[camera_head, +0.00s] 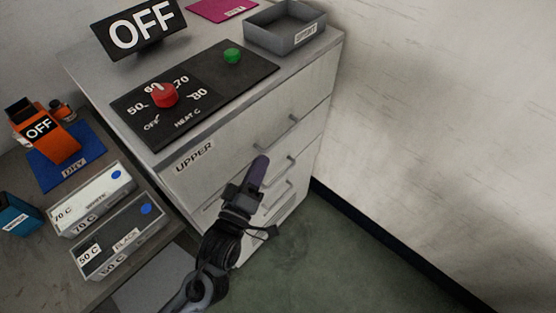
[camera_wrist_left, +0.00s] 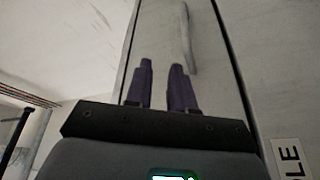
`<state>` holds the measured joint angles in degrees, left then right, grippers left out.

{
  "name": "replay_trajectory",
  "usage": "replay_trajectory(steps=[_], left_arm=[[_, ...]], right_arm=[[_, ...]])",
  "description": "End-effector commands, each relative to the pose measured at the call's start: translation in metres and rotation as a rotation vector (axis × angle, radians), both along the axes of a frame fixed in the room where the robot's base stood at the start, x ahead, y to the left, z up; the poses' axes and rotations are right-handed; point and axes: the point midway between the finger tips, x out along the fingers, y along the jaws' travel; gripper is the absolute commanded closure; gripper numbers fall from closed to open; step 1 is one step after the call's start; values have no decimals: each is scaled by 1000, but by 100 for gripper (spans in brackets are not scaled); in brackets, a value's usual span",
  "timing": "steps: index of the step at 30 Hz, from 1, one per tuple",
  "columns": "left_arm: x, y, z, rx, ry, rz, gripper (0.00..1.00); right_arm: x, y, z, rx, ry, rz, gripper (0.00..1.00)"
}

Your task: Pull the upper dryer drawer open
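The dryer cabinet (camera_head: 215,190) is pale grey with stacked drawers. The upper drawer front (camera_head: 235,145) carries the label UPPER (camera_head: 195,157) and a bar handle (camera_head: 281,132); it looks shut. My left gripper (camera_head: 262,163) is in front of the cabinet, below and left of that handle in the head view. In the left wrist view the two purple fingers (camera_wrist_left: 160,80) stand apart with nothing between them. A bar handle (camera_wrist_left: 187,40) shows beyond the right finger, outside the gap; which drawer it belongs to I cannot tell. My right gripper is not in view.
Lower drawer handles (camera_head: 287,163) lie close by my left gripper. A black panel (camera_head: 195,95) with a red knob and green button, an OFF sign (camera_head: 140,28) and a grey tray (camera_head: 286,28) are on top. Labelled bins (camera_head: 120,240) stand left. Floor at right is clear.

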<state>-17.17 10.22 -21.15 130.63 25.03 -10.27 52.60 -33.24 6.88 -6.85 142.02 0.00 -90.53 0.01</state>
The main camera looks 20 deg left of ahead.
Motion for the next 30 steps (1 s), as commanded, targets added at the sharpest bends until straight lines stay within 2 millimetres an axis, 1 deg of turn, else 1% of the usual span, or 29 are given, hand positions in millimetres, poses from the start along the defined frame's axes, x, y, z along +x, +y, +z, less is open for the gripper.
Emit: replay_trajectory(steps=[1, 3, 6, 9, 14, 17, 30], left_arm=[[1, -1, -24, -1, -10, -1, 77], [3, -2, -34, -1, -20, -2, 77], [4, -3, -43, -2, -30, -3, 77], [6, -3, -48, -3, -35, -4, 77], [12, -4, -48, -2, -40, -5, 77], [21, -4, -45, -2, -41, -5, 77], [83, -2, -33, 0, -40, -4, 77]], right_arm=[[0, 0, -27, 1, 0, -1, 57], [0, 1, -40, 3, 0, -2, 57], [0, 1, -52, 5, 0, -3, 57], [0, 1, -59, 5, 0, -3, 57], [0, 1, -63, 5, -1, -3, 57], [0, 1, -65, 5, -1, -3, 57], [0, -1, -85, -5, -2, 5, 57]])
